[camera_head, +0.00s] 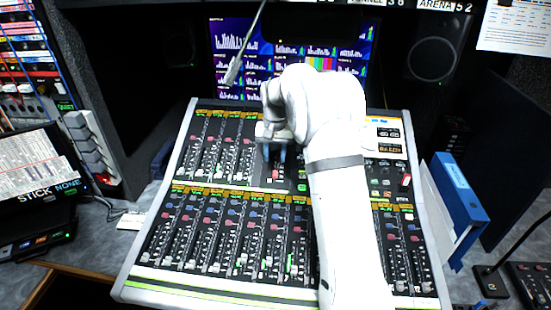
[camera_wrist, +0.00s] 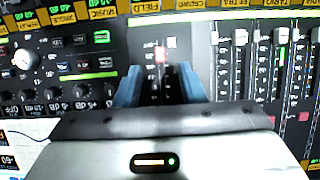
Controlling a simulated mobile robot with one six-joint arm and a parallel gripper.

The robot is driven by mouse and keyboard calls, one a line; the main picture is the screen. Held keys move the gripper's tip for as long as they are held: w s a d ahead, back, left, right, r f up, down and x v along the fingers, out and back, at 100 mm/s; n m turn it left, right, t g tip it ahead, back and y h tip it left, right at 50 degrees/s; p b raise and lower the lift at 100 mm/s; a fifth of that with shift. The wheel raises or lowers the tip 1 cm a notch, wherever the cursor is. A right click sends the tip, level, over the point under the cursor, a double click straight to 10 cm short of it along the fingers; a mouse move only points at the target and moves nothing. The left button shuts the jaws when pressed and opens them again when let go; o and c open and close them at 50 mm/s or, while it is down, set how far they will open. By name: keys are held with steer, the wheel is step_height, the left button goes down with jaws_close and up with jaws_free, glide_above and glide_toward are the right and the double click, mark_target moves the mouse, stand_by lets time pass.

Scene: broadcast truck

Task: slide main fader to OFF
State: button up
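The mixing console (camera_head: 231,184) fills the middle of the head view, with two banks of faders. My gripper (camera_head: 275,155) points down over the upper bank, right of its row of faders. In the wrist view my gripper (camera_wrist: 160,84) has its two blue fingers apart, with nothing held between them. In the head view this red cap (camera_head: 276,174) shows just below the fingers. I cannot read any OFF mark. My arm hides part of the console's right side.
Several other faders (camera_wrist: 260,60) stand close on the right in the wrist view, and knobs (camera_wrist: 80,92) on the left. Monitors (camera_head: 240,40) and a speaker (camera_head: 433,58) are behind the console. A blue binder (camera_head: 459,192) stands at its right.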

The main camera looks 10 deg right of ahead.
mark_target(275, 175)
steer(key=shift+w+f, duration=0.25)
steer(key=shift+w, duration=0.05)
steer(key=shift+d+f+p, duration=0.1)
steer(key=shift+f+p, duration=0.45)
steer(key=shift+f, duration=3.05)
jaws_close()
steer(key=shift+s, duration=0.1)
